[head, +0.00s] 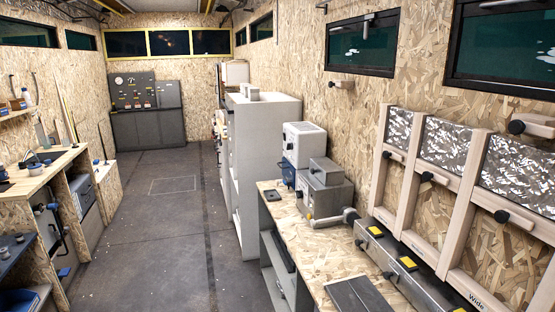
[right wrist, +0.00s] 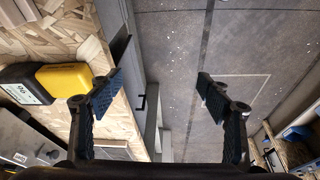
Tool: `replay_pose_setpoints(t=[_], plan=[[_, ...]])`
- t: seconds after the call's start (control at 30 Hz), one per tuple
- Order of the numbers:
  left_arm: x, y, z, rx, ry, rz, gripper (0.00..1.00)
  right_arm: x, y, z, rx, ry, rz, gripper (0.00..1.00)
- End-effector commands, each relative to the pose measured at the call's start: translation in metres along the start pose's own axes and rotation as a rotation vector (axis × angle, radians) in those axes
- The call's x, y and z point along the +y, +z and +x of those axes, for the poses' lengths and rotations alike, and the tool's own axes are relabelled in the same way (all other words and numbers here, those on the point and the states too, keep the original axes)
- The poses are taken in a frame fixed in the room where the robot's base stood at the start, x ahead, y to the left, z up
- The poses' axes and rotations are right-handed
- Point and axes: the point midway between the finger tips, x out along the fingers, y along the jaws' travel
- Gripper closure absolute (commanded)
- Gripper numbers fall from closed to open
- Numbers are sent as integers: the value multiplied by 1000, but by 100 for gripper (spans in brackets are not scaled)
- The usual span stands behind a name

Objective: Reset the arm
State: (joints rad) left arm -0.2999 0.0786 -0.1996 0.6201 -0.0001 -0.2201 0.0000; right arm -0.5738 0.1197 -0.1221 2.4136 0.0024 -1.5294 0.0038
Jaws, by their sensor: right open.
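My right gripper (right wrist: 158,94) shows in the right wrist view with its two dark fingers wide apart and nothing between them. It hangs over the grey floor (right wrist: 180,50), beside the edge of a wooden worktop (right wrist: 85,30) on the left. No arm or gripper of mine shows in the head view, and my left gripper is in neither view.
In the head view, a wooden counter (head: 335,262) runs along the right wall, bearing grey machines (head: 325,190). Wall panels with knobs (head: 430,175) stand behind it. A workbench (head: 35,172) lines the left. The middle aisle (head: 165,235) is clear. A yellow block (right wrist: 65,77) lies left of my right gripper.

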Motion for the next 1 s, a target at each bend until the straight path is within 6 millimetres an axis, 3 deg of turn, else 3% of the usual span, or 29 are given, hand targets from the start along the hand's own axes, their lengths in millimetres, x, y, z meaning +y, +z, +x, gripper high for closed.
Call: replay_pose_setpoints(t=[0.27,0.47,0.7,1.0], plan=[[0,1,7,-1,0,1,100,-3,15,83,-35,-4,-6,29],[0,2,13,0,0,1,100,-8,47,164,-69,-9,-12,29],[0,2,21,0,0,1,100,-12,113,259,-113,-15,-21,29],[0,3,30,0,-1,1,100,-16,224,339,-170,-21,-35,29]])
